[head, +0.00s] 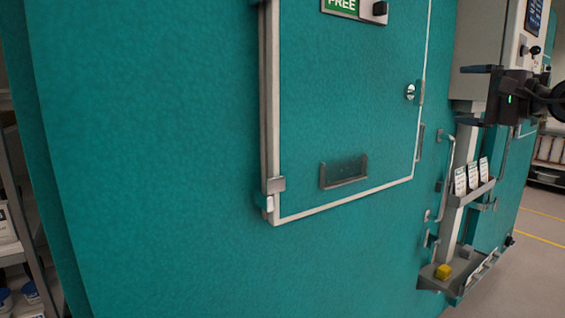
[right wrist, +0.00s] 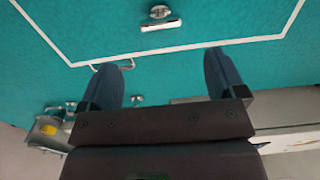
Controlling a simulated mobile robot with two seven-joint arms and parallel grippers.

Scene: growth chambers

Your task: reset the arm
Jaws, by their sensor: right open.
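My right gripper (head: 474,96) is at the upper right of the head view, in front of the teal chamber wall and the grey post. Its two dark fingers are apart with nothing between them. In the right wrist view the gripper (right wrist: 170,80) also shows open and empty, with the teal wall behind the fingers. My left gripper is in neither view.
A shut teal door (head: 345,110) with a white edge carries a green FREE sign (head: 341,4) and a clear holder (head: 343,172). At the right are a card rack (head: 473,192), a tray (head: 429,279) with a yellow block (head: 443,271), and open floor (head: 530,255). Shelves (head: 22,210) stand left.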

